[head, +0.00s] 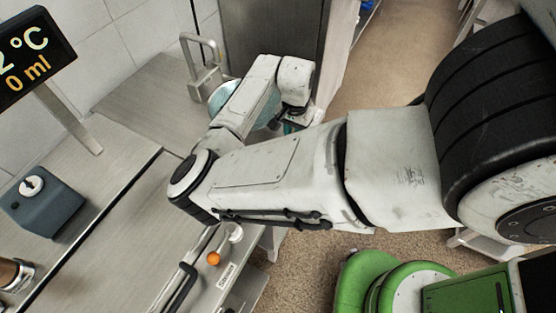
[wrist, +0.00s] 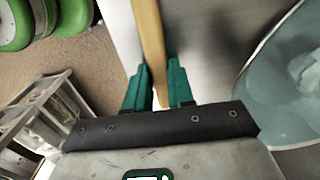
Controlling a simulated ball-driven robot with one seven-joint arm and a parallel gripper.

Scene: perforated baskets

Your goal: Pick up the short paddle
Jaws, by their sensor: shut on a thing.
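The short paddle (wrist: 149,35) shows in the wrist view as a light wooden strip running up from between the teal fingers to the top edge. My gripper (wrist: 158,72) is shut on it. The paddle's far end is outside the wrist view. In the head view my gripper (head: 294,126) is small and partly hidden behind my arm, beside a pale blue bowl (head: 217,98). I cannot make out the paddle there.
The bowl's translucent wall also shows at the right of the wrist view (wrist: 262,105), close to the gripper. A metal counter (head: 125,105) lies at left in the head view, with a tap-like fitting (head: 205,72) behind the bowl. Speckled floor is open beyond the counter edge.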

